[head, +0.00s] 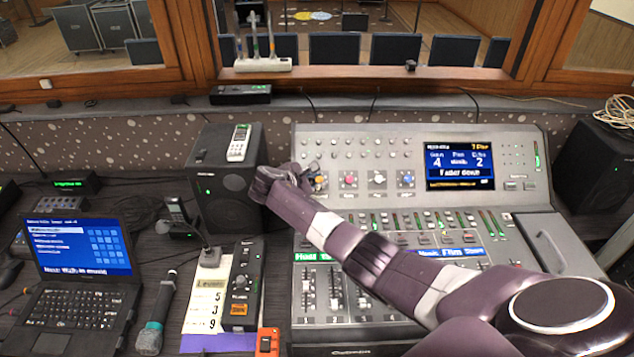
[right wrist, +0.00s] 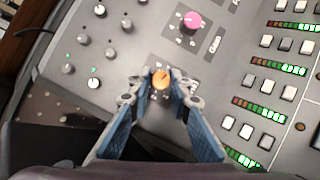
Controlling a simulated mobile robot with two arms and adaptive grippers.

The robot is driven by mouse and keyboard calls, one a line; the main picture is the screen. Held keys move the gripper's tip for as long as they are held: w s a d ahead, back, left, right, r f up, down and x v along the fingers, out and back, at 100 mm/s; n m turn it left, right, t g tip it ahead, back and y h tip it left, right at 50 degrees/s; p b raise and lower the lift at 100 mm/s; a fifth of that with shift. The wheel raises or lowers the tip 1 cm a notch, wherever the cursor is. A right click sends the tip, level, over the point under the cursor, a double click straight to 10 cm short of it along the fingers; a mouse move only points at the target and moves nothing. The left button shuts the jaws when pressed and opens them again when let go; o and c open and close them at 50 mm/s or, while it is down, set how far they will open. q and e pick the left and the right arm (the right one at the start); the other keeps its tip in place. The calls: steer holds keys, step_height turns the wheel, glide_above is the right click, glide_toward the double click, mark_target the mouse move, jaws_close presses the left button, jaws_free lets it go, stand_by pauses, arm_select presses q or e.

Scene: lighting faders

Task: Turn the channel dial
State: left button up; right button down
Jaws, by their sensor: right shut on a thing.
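The grey mixing console (head: 308,226) has a row of coloured dials: an orange dial (head: 321,183), a pink dial (head: 349,180), a white-topped dial (head: 378,179) and a blue dial (head: 406,180). My right gripper (head: 300,176) reaches over the console from the right, at the orange dial. In the right wrist view the orange dial (right wrist: 161,79) sits between the fingertips of my right gripper (right wrist: 160,84), which are shut on it. The pink dial (right wrist: 189,21) is apart, beyond the fingers. My left gripper does not show.
The console screen (head: 459,166) is lit blue. Faders (head: 335,290) lie below my right arm. A black speaker (head: 226,180) stands left of the gripper, with a white remote (head: 238,143) on it. A laptop (head: 80,270), microphone (head: 156,310) and intercom box (head: 243,285) are at left.

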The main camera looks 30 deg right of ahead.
steer(key=m+g, duration=0.1)
steer(key=m, duration=0.2)
steer(key=m+g+y+b, duration=0.1)
steer(key=m, duration=0.1)
steer(key=shift+w+r+m+y, duration=0.1)
steer(key=shift+w+m+y, duration=0.05)
steer(key=shift+m+y, duration=0.2)
steer(key=shift+m, duration=0.25)
steer(key=c, duration=1.8)
jaws_free()
steer(key=shift+o, duration=0.2)
steer(key=shift+r, duration=0.1)
steer(key=v, duration=1.2)
steer(key=shift+w, duration=0.15)
steer(key=shift+d, duration=0.1)
